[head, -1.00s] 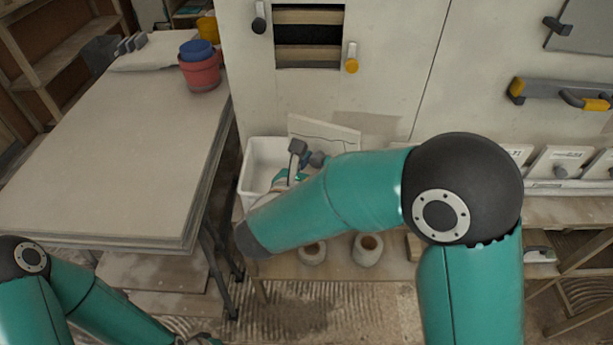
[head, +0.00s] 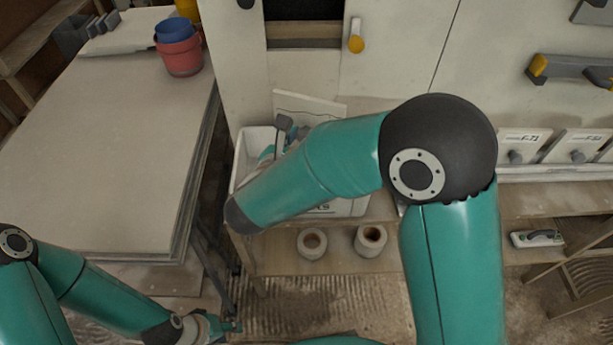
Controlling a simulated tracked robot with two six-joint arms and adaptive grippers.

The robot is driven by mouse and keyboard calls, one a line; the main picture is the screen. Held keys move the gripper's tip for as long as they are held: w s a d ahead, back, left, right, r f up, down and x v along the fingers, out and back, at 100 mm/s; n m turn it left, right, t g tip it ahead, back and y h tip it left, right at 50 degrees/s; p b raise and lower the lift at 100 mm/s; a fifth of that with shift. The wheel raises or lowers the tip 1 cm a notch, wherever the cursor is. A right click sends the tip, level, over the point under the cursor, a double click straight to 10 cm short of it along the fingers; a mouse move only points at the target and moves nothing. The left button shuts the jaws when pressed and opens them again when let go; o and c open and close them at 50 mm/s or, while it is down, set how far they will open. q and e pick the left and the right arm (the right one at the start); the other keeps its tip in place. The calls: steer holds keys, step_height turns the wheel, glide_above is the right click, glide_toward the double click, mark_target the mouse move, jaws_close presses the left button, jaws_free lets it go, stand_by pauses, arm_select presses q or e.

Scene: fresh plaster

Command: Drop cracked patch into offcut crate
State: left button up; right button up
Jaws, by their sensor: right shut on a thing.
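The cracked patch (head: 308,105) is a pale flat panel with a dark crack line, seen over the back of the white offcut crate (head: 242,160). The crate stands on a low wooden bench, and part of its lettering shows on the front. My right gripper (head: 284,132) is shut on the patch near its lower left edge, above the crate. My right forearm hides much of the crate's front and its inside, so I cannot tell whether the patch touches the rim. My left gripper (head: 228,327) is low at the bottom, away from the crate; its jaw opening is unclear.
A table stacked with boards (head: 110,150) stands at left, bearing a red bucket (head: 183,58) with a blue one. Two small pots (head: 312,243) sit on the bench below the crate. The pale wall panel with an opening rises behind.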

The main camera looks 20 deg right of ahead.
step_height(320, 180, down, 2)
steer(key=shift+f+b, duration=0.2)
steer(key=shift+b, duration=0.35)
steer(key=o, duration=1.1)
steer(key=shift+s, duration=0.1)
steer(key=shift+o, duration=0.2)
steer(key=shift+s+a, duration=0.1)
steer(key=v, duration=0.7)
